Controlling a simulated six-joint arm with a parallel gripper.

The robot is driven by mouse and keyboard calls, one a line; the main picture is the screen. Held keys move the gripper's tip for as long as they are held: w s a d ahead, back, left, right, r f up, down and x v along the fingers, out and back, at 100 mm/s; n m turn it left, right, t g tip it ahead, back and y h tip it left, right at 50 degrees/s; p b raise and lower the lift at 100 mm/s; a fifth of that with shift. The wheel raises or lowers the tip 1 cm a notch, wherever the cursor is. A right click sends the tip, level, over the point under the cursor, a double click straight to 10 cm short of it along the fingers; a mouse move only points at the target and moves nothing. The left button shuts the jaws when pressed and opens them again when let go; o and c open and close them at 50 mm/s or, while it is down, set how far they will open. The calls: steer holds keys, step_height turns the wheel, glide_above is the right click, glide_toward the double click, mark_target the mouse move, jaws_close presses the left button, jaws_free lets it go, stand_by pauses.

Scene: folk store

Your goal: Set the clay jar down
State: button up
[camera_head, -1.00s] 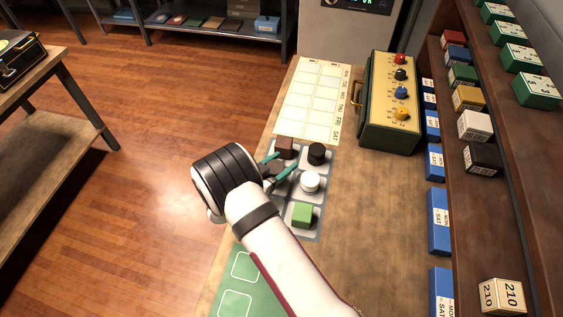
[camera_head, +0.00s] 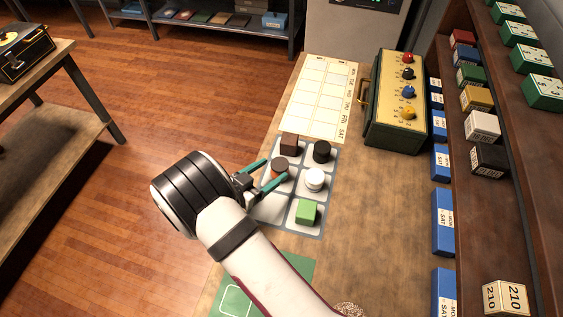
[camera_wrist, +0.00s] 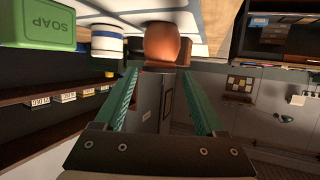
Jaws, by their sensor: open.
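The clay jar (camera_head: 280,165), reddish-brown with a dark top, stands in the middle-left cell of the grey tray (camera_head: 290,227). In the wrist view the jar (camera_wrist: 162,42) looks orange-brown and appears inverted, just beyond the fingertips. My gripper (camera_head: 275,170) is open, its teal fingers pointing right toward the jar, with the tips close to its left side. Whether the tips touch it cannot be told. In the wrist view my gripper (camera_wrist: 158,77) has nothing between its fingers.
A brown block (camera_head: 290,145), a black-topped jar (camera_head: 322,151), a white jar (camera_head: 314,178) and a green soap block (camera_head: 306,211) fill neighbouring cells. The lower-left cell is empty. A green case (camera_head: 385,125) stands behind to the right, and a shelf lines the right side.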

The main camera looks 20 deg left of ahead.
steer(key=v, duration=0.4)
steer(key=shift+s, duration=0.15)
steer(key=w+r+m+g+y, duration=0.1)
steer(key=w+r+g+y, duration=0.2)
steer(key=w+r+y, duration=0.5)
step_height(320, 180, up, 6)
steer(key=s+d+g+y, duration=0.2)
steer(key=s+d, duration=0.1)
steer(key=s+d+r+g+h, duration=0.1)
steer(key=s+d+g, duration=0.3)
steer(key=s+d, duration=0.6)
steer(key=s+d+r+g+h, duration=0.1)
steer(key=s+d+g, duration=0.3)
steer(key=s+d, duration=0.6)
steer(key=s, duration=0.6)
steer(key=shift+s+d+h, duration=0.15)
steer(key=shift+d+h, duration=0.05)
steer(key=shift+h, duration=0.2)
